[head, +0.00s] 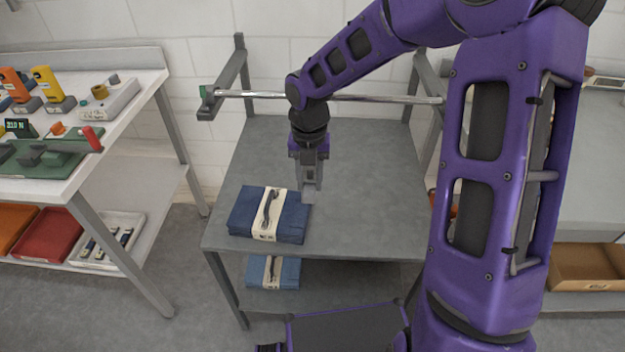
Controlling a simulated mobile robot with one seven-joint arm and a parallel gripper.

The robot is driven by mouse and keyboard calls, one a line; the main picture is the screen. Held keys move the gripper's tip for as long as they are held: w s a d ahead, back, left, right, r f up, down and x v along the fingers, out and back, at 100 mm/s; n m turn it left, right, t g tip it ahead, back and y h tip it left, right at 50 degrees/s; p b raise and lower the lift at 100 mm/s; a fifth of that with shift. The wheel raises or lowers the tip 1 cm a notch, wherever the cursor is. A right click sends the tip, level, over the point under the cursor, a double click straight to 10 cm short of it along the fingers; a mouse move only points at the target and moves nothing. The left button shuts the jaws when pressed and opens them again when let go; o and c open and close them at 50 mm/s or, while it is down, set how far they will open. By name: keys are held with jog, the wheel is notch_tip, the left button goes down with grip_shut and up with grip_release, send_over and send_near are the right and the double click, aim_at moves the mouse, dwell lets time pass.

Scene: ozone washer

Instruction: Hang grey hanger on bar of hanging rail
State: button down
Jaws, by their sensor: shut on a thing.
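My gripper (311,186) points down over the grey table, just right of the folded blue cloth bundle. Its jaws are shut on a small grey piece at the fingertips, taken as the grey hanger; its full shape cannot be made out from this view. The hanging rail's shiny bar (375,99) runs level across the back, above the tabletop, between two grey side arms. The bar lies higher in the picture than the fingertips, and my arm hides part of it. I see no hanger on the visible bar.
The blue bundle (240,212) with a pale band lies on the grey table (370,190); another blue bundle (262,272) is on the shelf below. A white workbench (125,120) with tools stands left. A cardboard box (585,266) is at right. The tabletop's middle is clear.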

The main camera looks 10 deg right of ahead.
jog(key=shift+w+d+b, duration=0.3)
jog(key=shift+w+d, duration=0.15)
jog(key=shift+w, duration=1.8)
jog(key=shift+w+d+b, duration=0.25)
jog(key=shift+w+d, duration=0.15)
jog(key=shift+w, duration=1.9)
jog(key=shift+w+d+b, duration=0.3)
jog(key=shift+w+d, duration=0.15)
jog(key=shift+w, duration=1.8)
jog(key=shift+f+b, duration=0.55)
jog(key=shift+f, duration=0.9)
jog(key=shift+c, duration=2.2)
grip_release()
